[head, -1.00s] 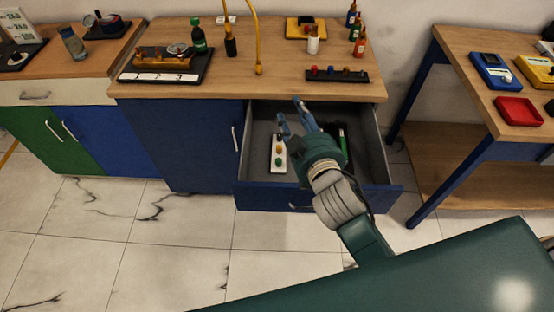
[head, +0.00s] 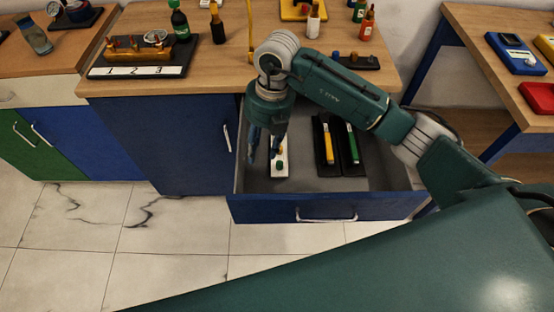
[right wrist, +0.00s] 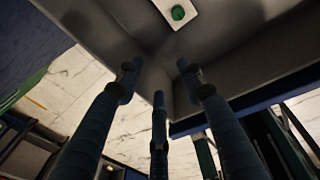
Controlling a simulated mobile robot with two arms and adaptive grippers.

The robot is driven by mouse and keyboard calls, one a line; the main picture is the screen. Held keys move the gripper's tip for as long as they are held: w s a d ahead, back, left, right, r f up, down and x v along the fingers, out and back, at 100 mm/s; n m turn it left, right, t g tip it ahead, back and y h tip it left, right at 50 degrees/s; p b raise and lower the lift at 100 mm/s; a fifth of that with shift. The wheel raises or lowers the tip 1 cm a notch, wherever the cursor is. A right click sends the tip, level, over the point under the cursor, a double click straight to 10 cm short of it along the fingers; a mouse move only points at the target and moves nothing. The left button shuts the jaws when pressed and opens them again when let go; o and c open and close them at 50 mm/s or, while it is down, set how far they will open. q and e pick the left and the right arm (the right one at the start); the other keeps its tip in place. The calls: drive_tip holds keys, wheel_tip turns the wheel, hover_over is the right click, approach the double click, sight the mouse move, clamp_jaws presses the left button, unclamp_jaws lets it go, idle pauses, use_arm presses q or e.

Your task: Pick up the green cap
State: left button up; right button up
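The green cap (right wrist: 178,12) sits on a white plate (right wrist: 186,22) inside the open drawer (head: 315,208). It shows at the top edge of the right wrist view. In the head view the white plate (head: 279,173) is partly hidden behind my fingers, with small green and yellow pieces on it. My right gripper (head: 263,158) points down into the drawer, over the plate's left side. My left gripper is out of view.
A black tray (head: 338,150) with a yellow and a green pen-like item lies right of the plate in the drawer. The drawer walls stand close around my fingers. The counter (head: 225,55) above holds bottles and a black rack (head: 150,60).

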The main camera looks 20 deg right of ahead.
drive_tip(key=w+d+h, duration=0.1)
drive_tip(key=d+h, duration=0.1)
drive_tip(key=d, duration=0.3)
hover_over(280, 163)
drive_tip(key=shift+m, duration=0.4)
drive_tip(key=f, duration=0.4)
drive_tip(key=shift+a+f, duration=0.3)
drive_tip(key=shift+a, duration=0.05)
drive_tip(key=f, duration=0.1)
drive_tip(key=f+p, duration=0.1)
drive_tip(key=f, duration=0.2)
drive_tip(key=shift+d+f+p, duration=0.25)
drive_tip(key=shift+f+p, duration=0.05)
drive_tip(key=shift+f, duration=0.6)
drive_tip(key=c, duration=0.9)
